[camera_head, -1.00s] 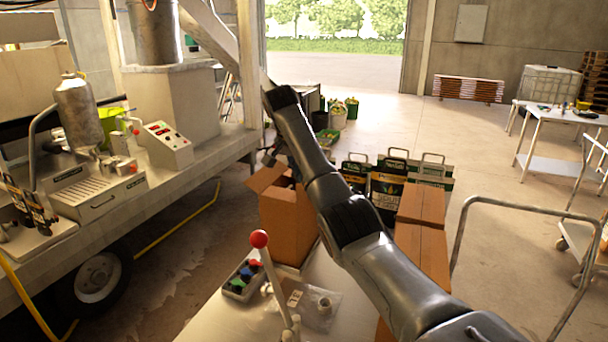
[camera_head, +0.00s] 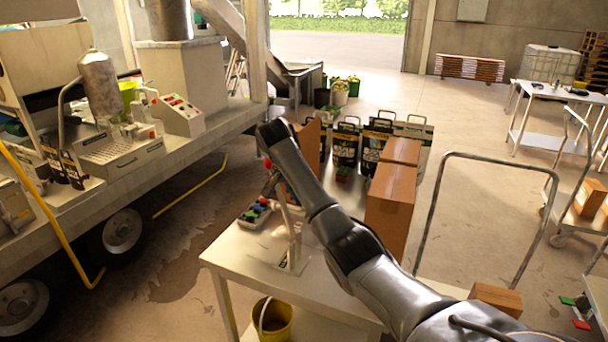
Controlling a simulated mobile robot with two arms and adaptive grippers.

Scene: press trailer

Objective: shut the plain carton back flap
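The plain brown carton (camera_head: 309,143) stands behind the worktable's far end, largely hidden by my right arm. Only part of its brown cardboard shows beside the arm, and I cannot tell how its back flap lies. My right arm comes in from the lower right and bends down at its far end. My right gripper (camera_head: 271,183) is small and dark there, in front of the carton in the picture and close to the press lever's red knob. Whether its fingers are open or shut is unclear. My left gripper is not in view.
The white worktable (camera_head: 240,258) carries a lever press (camera_head: 292,248) and a tray of coloured parts (camera_head: 257,213). Tall taped cartons (camera_head: 388,205) and black bags (camera_head: 346,145) stand to the right. A trailer bench (camera_head: 110,165) lines the left. A hand cart (camera_head: 436,205) stands right.

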